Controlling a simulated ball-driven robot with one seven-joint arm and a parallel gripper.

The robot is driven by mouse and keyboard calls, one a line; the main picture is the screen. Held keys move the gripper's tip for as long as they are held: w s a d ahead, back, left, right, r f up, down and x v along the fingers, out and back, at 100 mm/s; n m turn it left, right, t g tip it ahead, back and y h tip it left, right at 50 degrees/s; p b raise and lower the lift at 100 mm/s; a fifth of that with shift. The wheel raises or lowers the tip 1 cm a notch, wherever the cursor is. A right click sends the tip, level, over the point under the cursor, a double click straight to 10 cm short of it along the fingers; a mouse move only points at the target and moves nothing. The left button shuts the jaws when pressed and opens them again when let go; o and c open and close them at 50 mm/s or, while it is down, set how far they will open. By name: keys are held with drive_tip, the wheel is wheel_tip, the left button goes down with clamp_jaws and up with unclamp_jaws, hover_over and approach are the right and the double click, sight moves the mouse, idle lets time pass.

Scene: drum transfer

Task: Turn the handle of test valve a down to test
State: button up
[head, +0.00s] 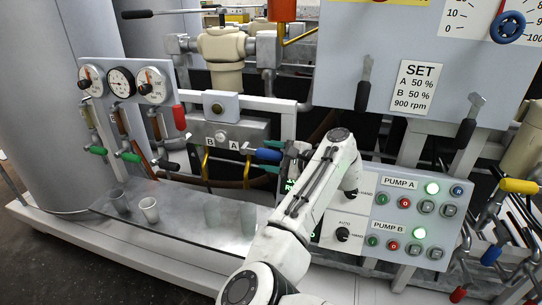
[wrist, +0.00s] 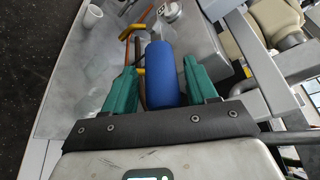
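The blue handle (head: 267,154) lies roughly level just right of the letter A on the grey valve block (head: 228,132). I take it for the handle of test valve A. My gripper (head: 271,156) is at this handle, its teal fingers above and below it in the head view. In the wrist view the blue handle (wrist: 166,78) lies between the two teal fingers of my gripper (wrist: 160,64). The valve body behind is partly hidden.
A gauge panel (head: 125,84) with coloured handles beneath is to the left. The pump panel (head: 405,222) is close to the right of my arm. A white rail (head: 265,104) runs above.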

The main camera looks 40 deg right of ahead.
drive_tip(key=p+v, duration=0.1)
drive_tip(key=v, duration=0.9)
drive_tip(key=shift+s, duration=0.35)
drive_tip(key=shift+d, duration=0.2)
drive_tip(key=s+f+n+g+h, duration=0.4)
drive_tip(key=s+f+n+g, duration=0.5)
drive_tip(key=s+f, duration=0.35)
drive_tip(key=s+a+f+n+g, duration=0.2)
drive_tip(key=s+a+f+n, duration=0.25)
drive_tip(key=s, duration=0.25)
drive_tip(key=s+a+f+n+g+h, duration=0.1)
drive_tip(key=s+a+f+n, duration=0.3)
drive_tip(key=s, duration=0.3)
drive_tip(key=s+a+f+n+g, duration=0.2)
drive_tip(key=s+a+f+n, duration=0.1)
drive_tip(key=s+a+f, duration=0.3)
wheel_tip(320, 180, up, 12)
drive_tip(key=s+p, duration=0.1)
drive_tip(key=p, duration=1.1)
drive_tip(key=shift+s+d, duration=0.25)
drive_tip(key=shift+d, duration=0.25)
